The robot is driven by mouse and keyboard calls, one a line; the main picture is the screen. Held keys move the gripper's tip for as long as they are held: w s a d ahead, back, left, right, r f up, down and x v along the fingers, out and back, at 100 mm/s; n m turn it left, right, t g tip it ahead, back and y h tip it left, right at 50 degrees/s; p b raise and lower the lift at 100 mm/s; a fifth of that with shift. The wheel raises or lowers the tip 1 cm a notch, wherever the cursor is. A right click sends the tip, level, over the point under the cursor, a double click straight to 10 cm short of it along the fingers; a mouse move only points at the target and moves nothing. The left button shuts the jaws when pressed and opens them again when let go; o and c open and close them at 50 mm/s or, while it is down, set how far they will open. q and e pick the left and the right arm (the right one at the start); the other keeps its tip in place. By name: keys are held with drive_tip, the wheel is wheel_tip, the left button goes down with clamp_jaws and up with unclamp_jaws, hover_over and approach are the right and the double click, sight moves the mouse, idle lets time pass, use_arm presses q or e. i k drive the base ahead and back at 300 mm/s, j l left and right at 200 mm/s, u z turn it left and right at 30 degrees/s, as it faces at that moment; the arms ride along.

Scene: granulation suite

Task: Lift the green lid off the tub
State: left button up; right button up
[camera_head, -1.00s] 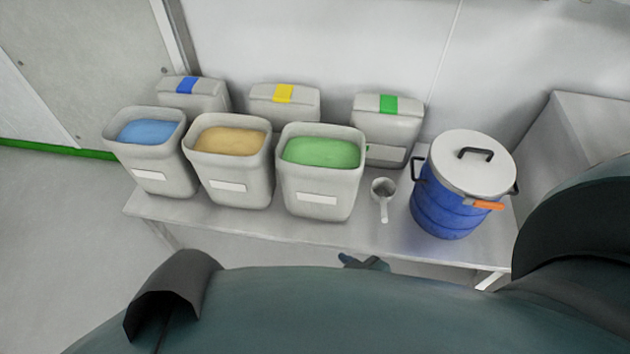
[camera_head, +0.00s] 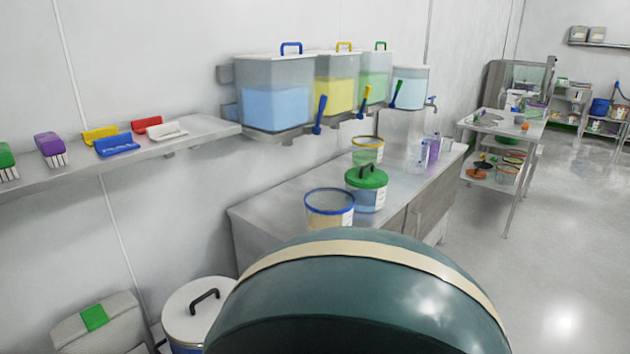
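The green lid (camera_head: 366,177) sits on a tub (camera_head: 368,198) with blue contents and a white label. The lid has a dark green handle on top. The tub stands on the metal counter, between a blue-rimmed open tub (camera_head: 330,208) in front and a yellow-rimmed tub (camera_head: 367,150) behind. Neither of my grippers shows in the head view. A large teal part of my own arm fills the bottom middle and hides the counter's near end.
A brush shelf (camera_head: 130,150) is at left. A white-lidded drum (camera_head: 192,310) stands at lower left. A steel trolley (camera_head: 505,125) stands at right, with open floor (camera_head: 570,230) beyond.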

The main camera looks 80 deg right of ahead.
sight(365, 175)
drive_tip(key=z, duration=2.85)
drive_tip(key=i+l+u, duration=0.1)
drive_tip(key=u, duration=0.3)
drive_tip(key=l+u, duration=0.15)
drive_tip(key=u, duration=0.2)
drive_tip(key=i+l+u, duration=0.1)
drive_tip(key=u, duration=0.3)
drive_tip(key=l+u, duration=0.25)
drive_tip(key=l, duration=0.35)
drive_tip(key=l+u, duration=0.25)
drive_tip(key=l, duration=0.3)
drive_tip(key=l+u, duration=0.1)
drive_tip(key=l, duration=1.05)
